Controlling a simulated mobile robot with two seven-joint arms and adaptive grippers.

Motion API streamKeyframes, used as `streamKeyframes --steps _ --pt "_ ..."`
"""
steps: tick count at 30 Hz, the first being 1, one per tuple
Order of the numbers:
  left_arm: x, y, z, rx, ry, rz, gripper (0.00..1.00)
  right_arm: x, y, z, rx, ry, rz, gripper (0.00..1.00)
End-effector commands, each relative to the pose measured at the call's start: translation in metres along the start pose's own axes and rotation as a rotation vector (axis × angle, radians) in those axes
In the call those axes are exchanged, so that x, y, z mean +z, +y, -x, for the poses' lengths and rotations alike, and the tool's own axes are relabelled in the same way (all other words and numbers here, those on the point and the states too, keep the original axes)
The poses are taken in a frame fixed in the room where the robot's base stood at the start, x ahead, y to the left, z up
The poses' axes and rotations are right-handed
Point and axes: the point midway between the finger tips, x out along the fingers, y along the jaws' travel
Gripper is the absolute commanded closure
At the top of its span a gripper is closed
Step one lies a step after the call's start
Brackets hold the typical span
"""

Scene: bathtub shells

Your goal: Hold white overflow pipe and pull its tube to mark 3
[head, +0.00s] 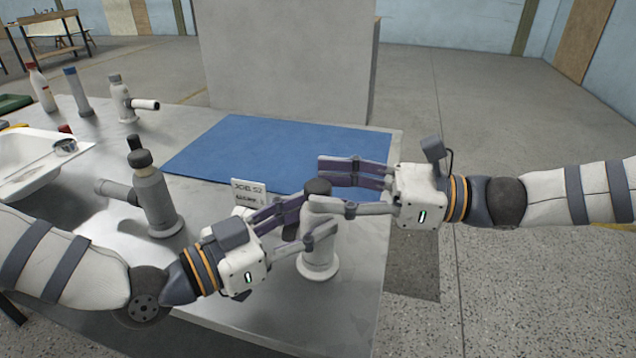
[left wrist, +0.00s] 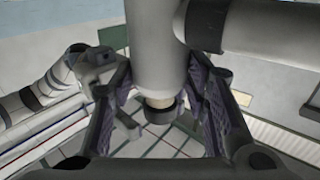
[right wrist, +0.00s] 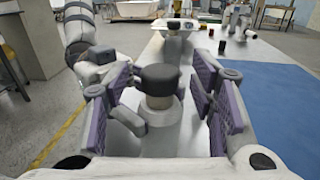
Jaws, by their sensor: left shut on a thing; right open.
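The white overflow pipe (head: 318,262) stands upright near the table's front right, with a dark cap (head: 317,187) on top. My left gripper (head: 318,217) is shut on its body below the cap. The left wrist view shows the pipe body (left wrist: 156,45) between the left fingers, with a side branch (left wrist: 270,30). My right gripper (head: 318,184) is open, its fingers on either side of the cap at the top. In the right wrist view the cap (right wrist: 163,77) lies between the fingers with a gap on each side. I cannot make out any marks on the tube.
A greyer pipe (head: 153,200) with a dark cap stands left of my left gripper. A small label plate (head: 248,187) stands behind the grippers. A blue mat (head: 270,150) lies bare behind. A white tub shell (head: 45,180) and several bottles and fittings are at the left.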

Motion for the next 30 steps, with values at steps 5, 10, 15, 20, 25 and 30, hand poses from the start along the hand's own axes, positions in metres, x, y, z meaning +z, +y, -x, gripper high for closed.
streamKeyframes --steps 5,10,15,20,25,30 --pt "0.000 0.000 0.000 0.000 0.000 0.000 0.90 0.000 0.000 -0.019 0.001 0.000 0.002 0.49" --pt "0.000 0.000 0.000 0.000 0.000 0.000 0.90 0.000 -0.001 -0.021 -0.001 -0.001 0.002 0.49" --pt "0.000 0.000 0.000 0.000 0.000 0.000 0.90 0.001 0.000 -0.021 0.000 -0.001 0.003 0.65" --pt "0.000 0.000 0.000 0.000 0.000 0.000 0.90 0.001 0.000 -0.021 0.000 0.000 0.003 1.00" --pt "0.000 0.000 0.000 0.001 0.000 0.000 0.90 0.003 -0.001 -0.021 0.000 -0.001 0.003 1.00" --pt "0.000 0.000 0.000 0.001 -0.001 -0.001 0.90 0.034 0.000 -0.021 0.001 -0.002 0.007 1.00"
